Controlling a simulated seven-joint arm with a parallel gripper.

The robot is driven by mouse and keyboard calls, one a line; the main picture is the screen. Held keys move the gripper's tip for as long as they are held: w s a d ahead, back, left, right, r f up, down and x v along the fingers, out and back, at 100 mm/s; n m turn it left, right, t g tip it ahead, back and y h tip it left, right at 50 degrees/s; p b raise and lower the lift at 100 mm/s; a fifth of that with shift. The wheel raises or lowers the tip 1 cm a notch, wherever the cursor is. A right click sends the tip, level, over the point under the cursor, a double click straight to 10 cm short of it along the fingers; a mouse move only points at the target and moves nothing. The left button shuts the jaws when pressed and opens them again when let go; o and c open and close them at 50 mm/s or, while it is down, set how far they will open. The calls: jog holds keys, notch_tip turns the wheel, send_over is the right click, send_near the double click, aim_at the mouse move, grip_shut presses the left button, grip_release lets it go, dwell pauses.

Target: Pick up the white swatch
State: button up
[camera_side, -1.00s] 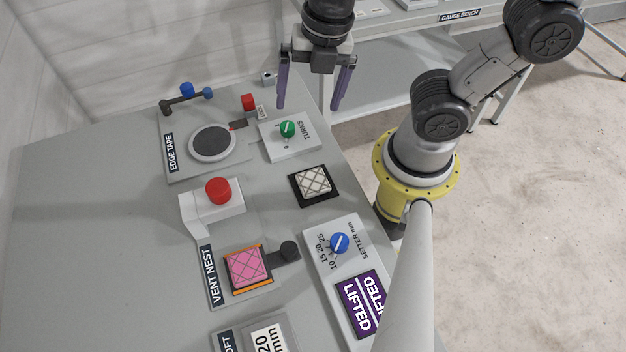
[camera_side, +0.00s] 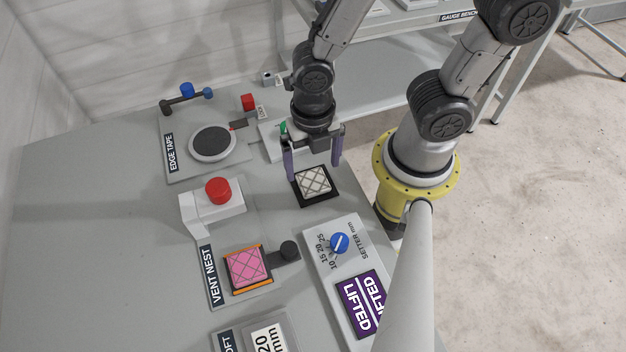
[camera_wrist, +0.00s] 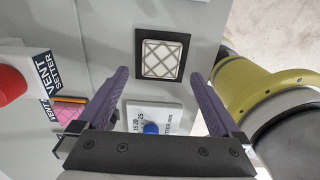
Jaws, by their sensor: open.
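The white swatch (camera_side: 313,182) has a quilted diamond pattern and lies flat on a black square pad (camera_side: 322,201) on the bench. My gripper (camera_side: 314,172) is open and empty, pointing down, with its two purple fingers above and just behind the swatch in the side view. In the wrist view the swatch (camera_wrist: 161,57) and its pad (camera_wrist: 139,68) show whole, beyond the fingertips of my gripper (camera_wrist: 160,76) and roughly midway between them. The fingers do not appear to touch the swatch.
A setter panel with a blue knob (camera_side: 340,243) stands in front of the pad. A red button (camera_side: 218,190) on a raised block is to the left. A pink swatch (camera_side: 247,267) lies in the vent nest. A green knob (camera_side: 284,127) is partly hidden behind my gripper.

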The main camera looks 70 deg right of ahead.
aim_at(313, 182)
notch_tip(313, 182, down, 5)
jog(key=shift+r, duration=0.1)
jog(key=c, duration=1.2)
jog(key=shift+c, duration=0.2)
jog(key=shift+r, duration=0.15)
